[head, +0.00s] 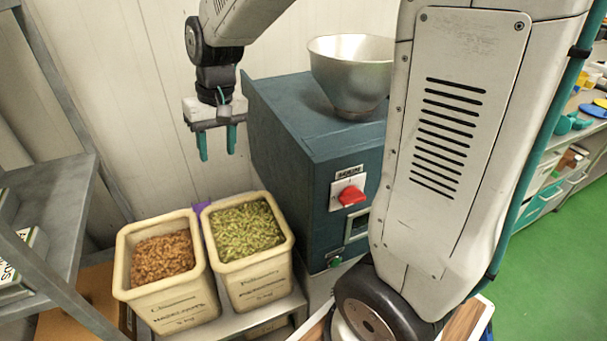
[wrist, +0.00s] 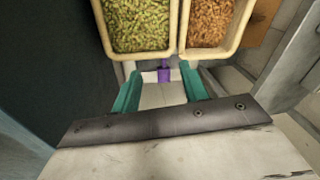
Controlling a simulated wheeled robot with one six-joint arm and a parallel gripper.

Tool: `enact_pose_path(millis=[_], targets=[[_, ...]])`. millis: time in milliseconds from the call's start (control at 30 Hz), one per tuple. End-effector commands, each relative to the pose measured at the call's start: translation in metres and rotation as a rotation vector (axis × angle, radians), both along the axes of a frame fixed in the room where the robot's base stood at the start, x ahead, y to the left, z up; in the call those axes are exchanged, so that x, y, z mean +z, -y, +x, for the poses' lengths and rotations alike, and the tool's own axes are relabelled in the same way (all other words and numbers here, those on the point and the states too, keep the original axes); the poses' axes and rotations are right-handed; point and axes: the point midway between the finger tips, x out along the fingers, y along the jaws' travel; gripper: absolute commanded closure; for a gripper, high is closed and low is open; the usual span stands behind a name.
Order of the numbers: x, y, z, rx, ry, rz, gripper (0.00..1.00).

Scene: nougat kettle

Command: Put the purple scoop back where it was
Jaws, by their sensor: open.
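The purple scoop (head: 202,207) shows only as a small purple piece at the back, between the two cream bins. In the wrist view, a purple piece (wrist: 163,75) shows between my teal fingers, just outside the bins' near rims there. Most of the scoop is hidden. My gripper (head: 217,152) is open and empty, pointing down, above and behind the bins. It also shows in the wrist view (wrist: 161,82). One bin (head: 168,295) holds brown nuts, and the other bin (head: 252,276) holds green nuts.
A blue-green machine (head: 300,135) with a metal bowl (head: 350,75) and red switch (head: 351,195) stands right of the bins. A grey shelf (head: 45,215) is at left. A pale panelled wall (head: 110,80) is close behind my gripper.

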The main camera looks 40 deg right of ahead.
Motion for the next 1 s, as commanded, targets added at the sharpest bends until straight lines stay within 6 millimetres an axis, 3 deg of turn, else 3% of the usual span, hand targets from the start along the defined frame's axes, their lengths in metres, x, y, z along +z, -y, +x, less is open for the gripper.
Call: enact_pose_path(millis=[33,200,400,500,700,1000], targets=[[0.016,0.001,-0.024,0.013,0.013,-0.011,0.56],[0.048,0.007,-0.102,0.048,0.026,-0.052,0.56],[0.058,0.015,-0.186,0.076,0.035,-0.104,0.56],[0.057,0.019,-0.214,0.083,0.039,-0.123,0.56],[0.053,0.022,-0.238,0.087,0.038,-0.142,0.56],[0.053,0.022,-0.239,0.088,0.037,-0.143,0.56]])
